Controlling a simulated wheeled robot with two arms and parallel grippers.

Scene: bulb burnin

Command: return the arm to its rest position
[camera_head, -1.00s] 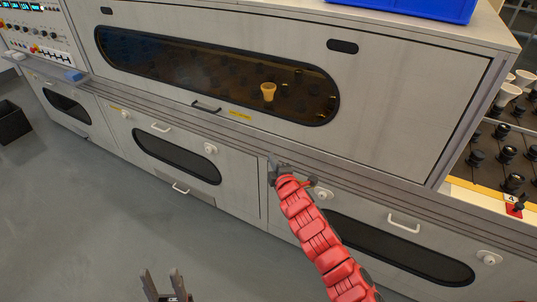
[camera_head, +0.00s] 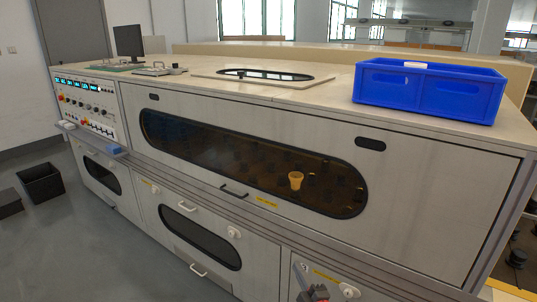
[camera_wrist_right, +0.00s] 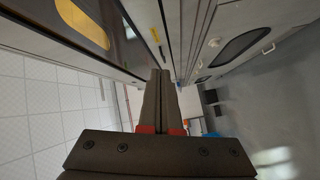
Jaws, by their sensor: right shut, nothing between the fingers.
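My right gripper (camera_head: 318,293) shows at the bottom edge of the head view, in front of the lower cabinet doors. In the right wrist view its two fingers (camera_wrist_right: 160,100) lie together, shut with nothing between them. The burn-in cabinet (camera_head: 420,185) has a long dark window (camera_head: 230,155), and a yellow-orange bulb (camera_head: 295,180) shows behind the glass. The window's handle (camera_head: 234,191) is at its lower edge. My left gripper is out of the head view now.
A blue crate (camera_head: 425,92) stands on the cabinet top at the right. A control panel (camera_head: 84,105) with lit displays is at the left end. A black bin (camera_head: 40,183) stands on the open grey floor (camera_head: 95,245). Lower doors have white handles (camera_head: 198,270).

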